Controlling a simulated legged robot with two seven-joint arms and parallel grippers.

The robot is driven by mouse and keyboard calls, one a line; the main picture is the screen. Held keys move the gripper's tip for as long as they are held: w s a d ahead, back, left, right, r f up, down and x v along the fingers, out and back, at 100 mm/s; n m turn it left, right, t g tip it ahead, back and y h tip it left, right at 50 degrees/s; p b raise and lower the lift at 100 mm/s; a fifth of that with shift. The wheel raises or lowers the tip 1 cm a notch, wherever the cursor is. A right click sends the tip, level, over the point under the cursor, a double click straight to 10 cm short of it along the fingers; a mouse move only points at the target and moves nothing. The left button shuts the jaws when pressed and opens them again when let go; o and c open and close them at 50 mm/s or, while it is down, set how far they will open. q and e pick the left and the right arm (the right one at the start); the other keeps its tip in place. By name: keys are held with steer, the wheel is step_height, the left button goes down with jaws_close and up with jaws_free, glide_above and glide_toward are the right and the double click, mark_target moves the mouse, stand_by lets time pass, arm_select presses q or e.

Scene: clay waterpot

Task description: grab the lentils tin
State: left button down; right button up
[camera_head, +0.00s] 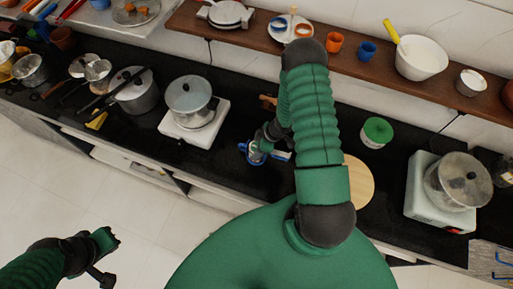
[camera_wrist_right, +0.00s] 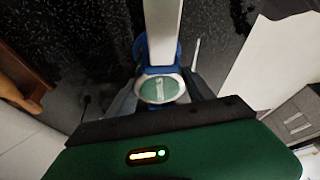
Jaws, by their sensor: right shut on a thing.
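A white tin with a green lid (camera_head: 377,130) stands on the black counter, right of my right arm. No label can be read on it, so I cannot tell whether it is the lentils tin. My right gripper (camera_head: 258,152) is low over the counter, left of that tin and apart from it. It is shut on a blue thing with a round green face (camera_wrist_right: 159,89), which has a pale bar (camera_wrist_right: 162,35) beyond it. What this thing is stays unclear. My left gripper (camera_head: 103,253) hangs over the floor at lower left, away from the counter; its jaws are unclear.
A pot on a white stove (camera_head: 194,133) stands left of my right gripper. A round wooden board (camera_head: 358,182) lies right of my right arm. A pot on a pale green scale (camera_head: 428,205) is further right. A brown shelf (camera_head: 365,63) holds bowls and cups above.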

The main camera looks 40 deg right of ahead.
steer(key=shift+r, duration=0.15)
step_height(320, 180, up, 28)
steer(key=p, duration=0.6)
steer(key=shift+f, duration=0.25)
